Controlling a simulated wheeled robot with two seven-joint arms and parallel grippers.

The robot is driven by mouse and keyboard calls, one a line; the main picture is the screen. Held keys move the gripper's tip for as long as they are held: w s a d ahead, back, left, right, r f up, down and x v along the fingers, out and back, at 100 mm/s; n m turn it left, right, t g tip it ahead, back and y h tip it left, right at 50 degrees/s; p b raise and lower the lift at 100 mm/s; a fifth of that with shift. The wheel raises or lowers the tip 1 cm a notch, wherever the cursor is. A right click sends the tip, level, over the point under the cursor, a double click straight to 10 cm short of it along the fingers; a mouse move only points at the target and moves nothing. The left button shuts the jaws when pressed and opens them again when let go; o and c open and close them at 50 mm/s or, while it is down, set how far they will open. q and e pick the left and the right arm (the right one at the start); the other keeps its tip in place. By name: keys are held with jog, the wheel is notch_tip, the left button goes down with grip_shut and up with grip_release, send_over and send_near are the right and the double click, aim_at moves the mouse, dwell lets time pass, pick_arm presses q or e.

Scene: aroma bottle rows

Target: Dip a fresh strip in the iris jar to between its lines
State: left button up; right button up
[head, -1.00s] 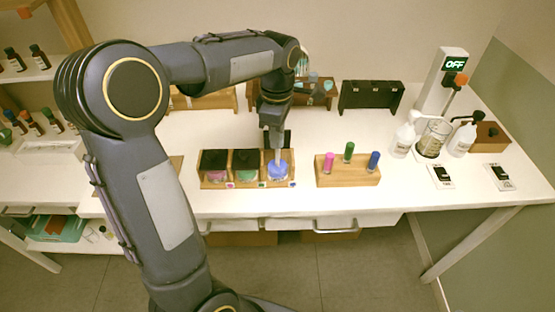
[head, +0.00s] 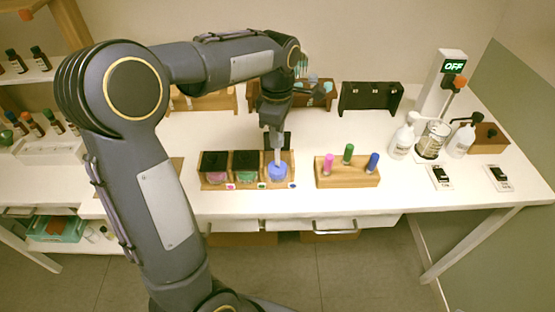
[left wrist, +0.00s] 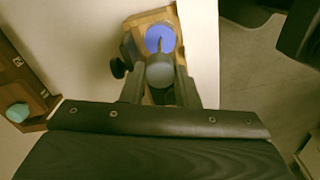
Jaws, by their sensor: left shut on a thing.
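A wooden holder (head: 210,184) carries a row of three jars: one pink (head: 216,176) and one green (head: 246,176), both under black covers, and an uncovered blue-violet jar (head: 278,175) at the right end. No readable label shows which is iris. My left gripper (head: 277,148) points down above the blue jar. It is shut on a thin pale strip (head: 278,158) whose lower end reaches the jar's mouth. In the left wrist view, a rounded grey-teal grip (left wrist: 160,72) sits between the fingers (left wrist: 160,88), over the blue jar (left wrist: 158,36). The strip's lines and dip depth cannot be made out.
To the right, a wooden block (head: 347,178) holds pink, green and blue sticks. A device reading OFF (head: 452,67), bottles and a beaker (head: 432,138) stand at far right. Table is clear between block and beaker.

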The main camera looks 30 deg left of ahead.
pick_arm(q)
jog(key=shift+r+p, duration=2.25)
jog(key=shift+r, duration=0.5)
